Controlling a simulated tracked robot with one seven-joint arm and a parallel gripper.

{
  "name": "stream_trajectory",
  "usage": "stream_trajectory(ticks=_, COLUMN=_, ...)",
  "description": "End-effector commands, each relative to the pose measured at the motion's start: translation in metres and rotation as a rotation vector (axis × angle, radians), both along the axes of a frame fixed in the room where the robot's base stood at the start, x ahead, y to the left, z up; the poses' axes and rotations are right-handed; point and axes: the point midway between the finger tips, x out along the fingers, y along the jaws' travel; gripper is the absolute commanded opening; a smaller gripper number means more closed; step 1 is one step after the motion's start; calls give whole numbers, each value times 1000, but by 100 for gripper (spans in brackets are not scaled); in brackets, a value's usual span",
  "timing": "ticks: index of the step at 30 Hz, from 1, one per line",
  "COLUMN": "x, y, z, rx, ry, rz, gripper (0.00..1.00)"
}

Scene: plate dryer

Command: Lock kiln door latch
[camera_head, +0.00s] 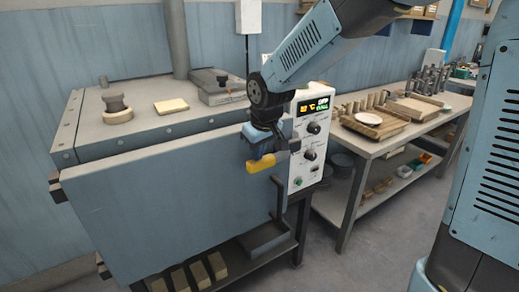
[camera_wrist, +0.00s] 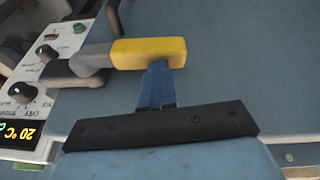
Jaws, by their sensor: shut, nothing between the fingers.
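The kiln door (camera_head: 150,215) is the large blue-grey panel on the front of the kiln; it also fills the wrist view's background (camera_wrist: 235,70). The latch has a yellow grip (camera_head: 261,163) at the door's upper right corner, with a grey bar running right towards the control panel. In the wrist view the yellow grip (camera_wrist: 150,53) lies level, its grey bar pointing left. My gripper (camera_head: 260,147) is shut and empty. In the wrist view its blue fingers (camera_wrist: 157,75) meet at the yellow grip's lower edge; I cannot tell whether they touch it.
A white control panel (camera_head: 311,130) with knobs stands right of the latch. A dark handle (camera_head: 279,205) is on the door's right edge. A workbench (camera_head: 385,143) with pots and a plate stands at right. The kiln top (camera_head: 75,125) carries small items.

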Motion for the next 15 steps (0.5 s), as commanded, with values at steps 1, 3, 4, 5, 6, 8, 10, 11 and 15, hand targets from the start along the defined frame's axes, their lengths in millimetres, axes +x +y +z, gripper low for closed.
stream_trajectory(ticks=1, x=-3, y=1, z=-6, rx=-3, ry=10, rz=3, gripper=0)
stream_trajectory(ticks=3, x=-4, y=2, z=-7, rx=-4, ry=12, rz=3, gripper=0)
stream_trajectory(ticks=4, x=-4, y=2, z=-8, rx=-3, ry=13, rz=3, gripper=0)
stream_trajectory(ticks=5, x=-5, y=2, z=-8, rx=-4, ry=14, rz=3, gripper=0)
stream_trajectory(ticks=6, x=-5, y=2, z=-9, rx=-4, ry=15, rz=3, gripper=0)
stream_trajectory(ticks=8, x=-5, y=2, z=-9, rx=-6, ry=17, rz=4, gripper=0)
stream_trajectory(ticks=10, x=-6, y=2, z=-10, rx=-6, ry=18, rz=5, gripper=0)
stream_trajectory(ticks=11, x=-6, y=3, z=-10, rx=-6, ry=19, rz=6, gripper=0)
stream_trajectory(ticks=15, x=-7, y=3, z=-11, rx=-6, ry=21, rz=7, gripper=0)
